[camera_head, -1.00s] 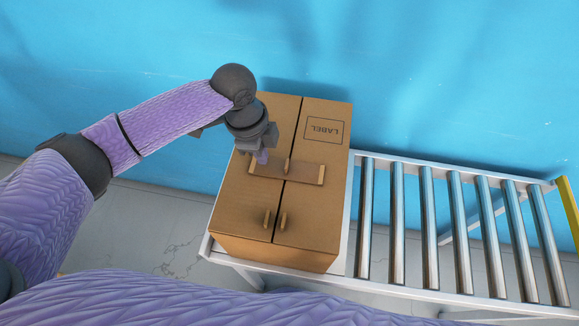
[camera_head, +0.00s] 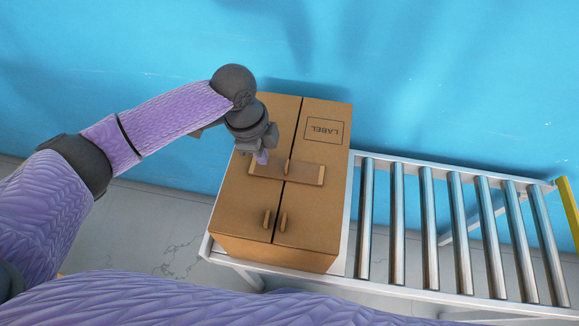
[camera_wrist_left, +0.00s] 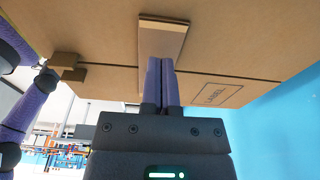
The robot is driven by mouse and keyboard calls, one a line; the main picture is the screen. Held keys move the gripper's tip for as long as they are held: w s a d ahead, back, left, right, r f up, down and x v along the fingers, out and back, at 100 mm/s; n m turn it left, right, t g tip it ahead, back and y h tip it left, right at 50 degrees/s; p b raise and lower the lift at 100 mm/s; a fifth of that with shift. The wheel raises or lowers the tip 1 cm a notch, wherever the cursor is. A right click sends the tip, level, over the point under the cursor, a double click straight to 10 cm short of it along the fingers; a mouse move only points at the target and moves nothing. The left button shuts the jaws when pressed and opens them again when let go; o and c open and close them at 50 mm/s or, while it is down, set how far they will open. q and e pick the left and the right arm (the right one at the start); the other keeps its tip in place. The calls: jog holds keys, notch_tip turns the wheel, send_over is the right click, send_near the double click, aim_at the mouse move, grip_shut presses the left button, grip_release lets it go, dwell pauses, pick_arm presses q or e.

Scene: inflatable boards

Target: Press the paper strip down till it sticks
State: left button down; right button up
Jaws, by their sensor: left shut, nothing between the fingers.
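The paper strip (camera_head: 305,173) is a brown band lying across the middle seam of the cardboard box (camera_head: 235,200). A small upright tab stands near its middle. In the left wrist view the strip (camera_wrist_left: 163,40) lies just ahead of the fingertips. My left gripper (camera_head: 262,158) is shut and empty, with its purple fingers pointing down at the strip's left part. In the left wrist view the shut fingers (camera_wrist_left: 162,62) reach the strip's near end; whether they touch it is hard to tell. My right gripper is not in view.
The box stands on the left end of a roller conveyor (camera_head: 460,235), whose rollers to the right are bare. Two small tabs (camera_head: 275,220) stand up on the box's near part. A printed label (camera_head: 324,131) is at the far right of its top. A blue wall (camera_head: 450,80) rises behind.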

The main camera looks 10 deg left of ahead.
pick_arm(q)
jog(key=shift+f+b, duration=0.6)
jog(key=shift+f, duration=0.5)
dwell(0.5)
dwell(0.4)
notch_tip(320, 180, up, 6)
jog(key=p, duration=0.7)
jog(key=shift+r, duration=0.15)
